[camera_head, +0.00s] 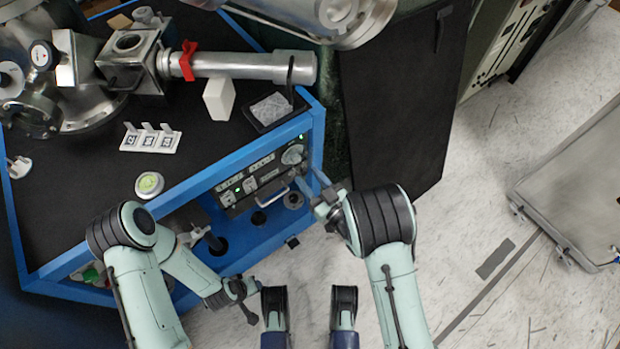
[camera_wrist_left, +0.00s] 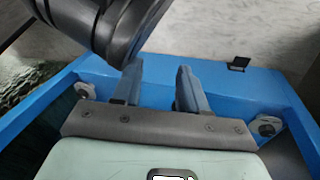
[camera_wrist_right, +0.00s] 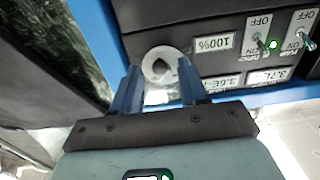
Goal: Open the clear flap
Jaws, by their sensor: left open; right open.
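The control panel (camera_head: 262,177) is set in the front of the blue cart and has green lights and a handle. In the right wrist view its round silver knob (camera_wrist_right: 163,64) lies between my right gripper's fingertips (camera_wrist_right: 160,78); contact cannot be told. My right gripper (camera_head: 318,188) is open in front of the panel's right end. I cannot clearly make out a clear flap; any see-through cover over the panel is too faint to tell. My left gripper (camera_head: 250,300) is open and empty, low before the cart. It also shows in the left wrist view (camera_wrist_left: 155,75) against blue frame.
The blue cart (camera_head: 52,268) carries metal vacuum parts, a metal tube (camera_head: 245,66), a white block (camera_head: 219,98) and a black tray (camera_head: 262,122). A dark panel (camera_head: 390,110) stands right of it. A grey case (camera_head: 580,190) lies on open floor at right.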

